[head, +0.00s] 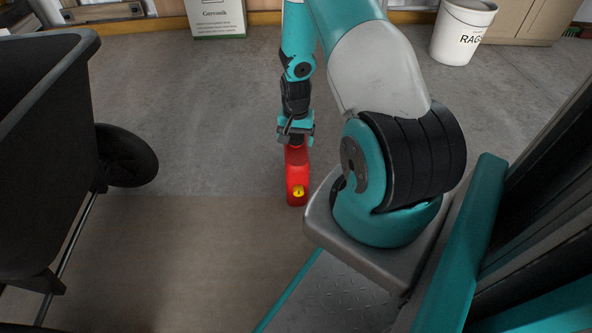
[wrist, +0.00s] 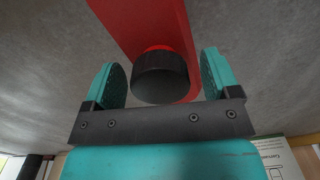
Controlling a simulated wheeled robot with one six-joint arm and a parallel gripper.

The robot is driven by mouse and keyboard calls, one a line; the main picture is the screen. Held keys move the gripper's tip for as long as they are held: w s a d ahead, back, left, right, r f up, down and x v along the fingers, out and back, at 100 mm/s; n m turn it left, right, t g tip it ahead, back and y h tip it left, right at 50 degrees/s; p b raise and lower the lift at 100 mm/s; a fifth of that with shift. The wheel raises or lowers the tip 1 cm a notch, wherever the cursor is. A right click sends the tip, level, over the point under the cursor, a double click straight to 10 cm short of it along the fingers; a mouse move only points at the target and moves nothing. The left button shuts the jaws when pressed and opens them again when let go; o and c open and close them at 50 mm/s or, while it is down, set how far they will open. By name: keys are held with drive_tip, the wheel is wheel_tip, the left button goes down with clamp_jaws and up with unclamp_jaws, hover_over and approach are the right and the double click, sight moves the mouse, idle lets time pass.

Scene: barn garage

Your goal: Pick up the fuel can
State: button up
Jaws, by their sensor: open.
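The red fuel can (head: 297,174) stands on the floor near the middle of the head view, with a yellow cap on its near end. My gripper (head: 295,131) is at the far end of the can and covers part of it. In the wrist view the can (wrist: 140,22) fills the top middle, with a dark round cap or knob in front of it. My gripper (wrist: 161,80) is open, one finger on each side of the dark knob, with gaps showing on both sides. I cannot tell whether anything touches.
A dark wheeled cart (head: 40,150) stands at the left, its wheel on the floor. A white bucket marked "RAGS" (head: 462,32) is at the back right. A white bag or box (head: 216,17) stands at the back. Floor around the can is clear.

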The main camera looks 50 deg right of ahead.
drive_tip(key=shift+f, duration=0.1)
clamp_jaws()
idle(0.4)
